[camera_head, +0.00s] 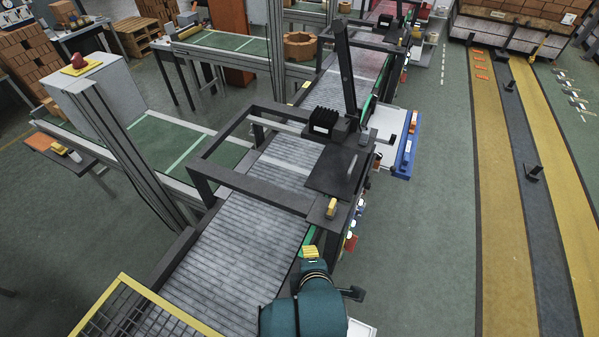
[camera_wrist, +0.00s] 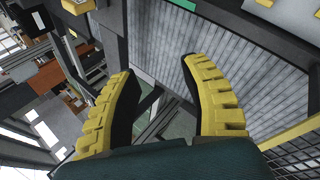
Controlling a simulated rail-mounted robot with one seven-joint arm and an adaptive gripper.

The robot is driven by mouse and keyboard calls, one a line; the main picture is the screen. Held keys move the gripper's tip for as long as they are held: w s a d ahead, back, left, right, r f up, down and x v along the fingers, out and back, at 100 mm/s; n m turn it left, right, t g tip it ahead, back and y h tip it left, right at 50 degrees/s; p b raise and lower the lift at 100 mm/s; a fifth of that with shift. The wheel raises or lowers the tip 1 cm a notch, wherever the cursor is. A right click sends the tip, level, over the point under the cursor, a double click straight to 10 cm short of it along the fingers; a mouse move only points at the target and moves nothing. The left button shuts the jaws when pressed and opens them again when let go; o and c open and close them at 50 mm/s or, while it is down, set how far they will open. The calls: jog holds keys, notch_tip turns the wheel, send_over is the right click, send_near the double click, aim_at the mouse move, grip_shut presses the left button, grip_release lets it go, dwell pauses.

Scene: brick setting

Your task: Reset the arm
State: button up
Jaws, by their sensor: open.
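My gripper shows at the bottom centre of the head view (camera_head: 310,252), at the near right side of the conveyor. In the wrist view its two yellow ribbed fingers (camera_wrist: 165,100) are spread wide apart with nothing between them. The teal housing of my arm (camera_head: 303,308) covers part of the near right conveyor edge in the head view.
The grey slatted conveyor (camera_head: 240,240) runs from the near left to the far middle. A dark frame (camera_head: 245,188) spans it. A yellow-edged mesh guard (camera_head: 130,312) stands at the near left. The green floor (camera_head: 430,230) on the right is clear.

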jog(key=w+d+r+m+t+p, duration=0.15)
jog(key=r+m+t, duration=0.25)
jog(key=r, duration=1.1)
jog(key=w+d+r+m+t, duration=0.2)
jog(key=r+m+t, duration=0.2)
jog(key=r, duration=1)
jog(key=s+r+m+t, duration=0.3)
jog(key=s+r+m, duration=0.1)
jog(key=r, duration=0.4)
jog(key=s+r+m+t+h, duration=0.1)
jog(key=s+r+m+t, duration=0.2)
jog(key=r+m, duration=0.4)
jog(key=shift+s+d+r, duration=0.35)
jog(key=shift+s+r, duration=0.15)
jog(key=shift+s, duration=0.2)
